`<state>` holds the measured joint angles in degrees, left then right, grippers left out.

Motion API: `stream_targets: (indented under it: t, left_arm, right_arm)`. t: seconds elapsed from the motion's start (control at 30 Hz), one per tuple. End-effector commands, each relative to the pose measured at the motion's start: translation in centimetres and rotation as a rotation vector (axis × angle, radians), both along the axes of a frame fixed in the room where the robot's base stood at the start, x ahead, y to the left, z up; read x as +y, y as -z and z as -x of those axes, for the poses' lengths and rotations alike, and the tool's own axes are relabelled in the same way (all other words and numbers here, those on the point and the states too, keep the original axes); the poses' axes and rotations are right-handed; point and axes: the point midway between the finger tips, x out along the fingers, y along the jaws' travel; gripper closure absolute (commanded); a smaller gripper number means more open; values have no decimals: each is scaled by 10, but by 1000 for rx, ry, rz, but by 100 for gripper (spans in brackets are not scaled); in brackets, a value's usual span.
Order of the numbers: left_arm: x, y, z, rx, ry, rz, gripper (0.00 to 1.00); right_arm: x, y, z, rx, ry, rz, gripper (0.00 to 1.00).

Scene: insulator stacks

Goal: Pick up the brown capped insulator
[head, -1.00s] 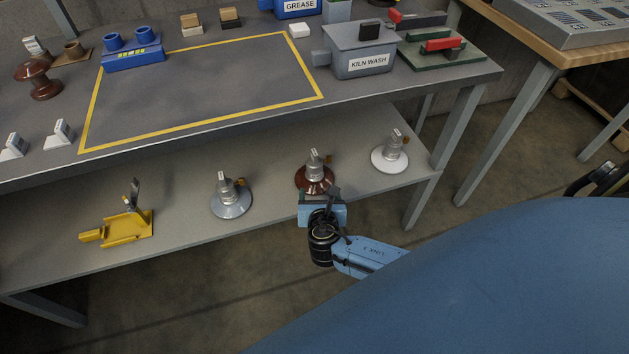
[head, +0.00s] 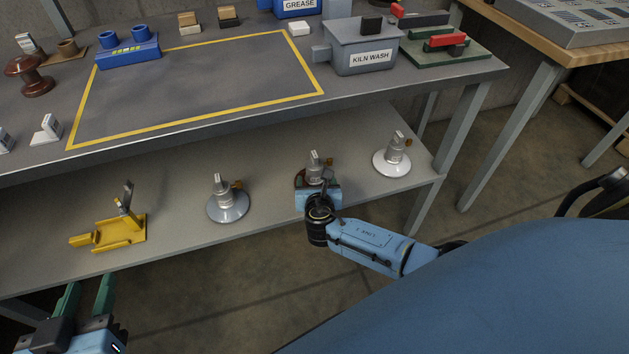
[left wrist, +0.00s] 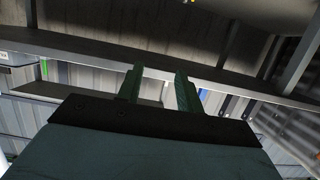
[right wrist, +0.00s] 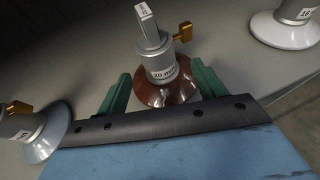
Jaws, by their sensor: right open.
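The brown capped insulator (head: 313,166) stands upright on the lower shelf, its brown skirt mostly hidden behind my right gripper (head: 318,188) in the head view. In the right wrist view the insulator (right wrist: 167,92) has a grey metal cap, a "20 mm" label, a flat tag on top and a brass side knob. The green fingers of my right gripper (right wrist: 163,92) are apart, one on each side of its brown skirt; I cannot tell whether they touch it. My left gripper (head: 88,294) is open and empty at lower left, in front of the shelf edge; its fingers (left wrist: 160,88) also show in the left wrist view.
A grey-skirted insulator (head: 228,203) stands left of the brown one and a white one (head: 393,158) to the right. A yellow fixture (head: 118,232) sits further left on the shelf (head: 175,215). The bench top (head: 200,90) overhangs behind them.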

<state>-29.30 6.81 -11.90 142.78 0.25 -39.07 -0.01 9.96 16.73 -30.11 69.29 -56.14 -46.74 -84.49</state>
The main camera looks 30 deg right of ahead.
Motion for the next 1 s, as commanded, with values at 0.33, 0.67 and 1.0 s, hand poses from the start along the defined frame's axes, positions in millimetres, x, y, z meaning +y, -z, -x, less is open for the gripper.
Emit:
stream_targets:
  t: [0.33,0.67,1.0]
  left_arm:
    - [-7,-28,-7,-169,12,49,64]
    - [-16,-68,-7,-419,30,124,64]
    - [-19,-117,9,-744,46,227,64]
  right_arm:
    - [-6,5,-10,0,0,0,31]
    - [-11,12,-22,-1,2,-1,31]
    - [-19,20,-38,0,1,0,31]
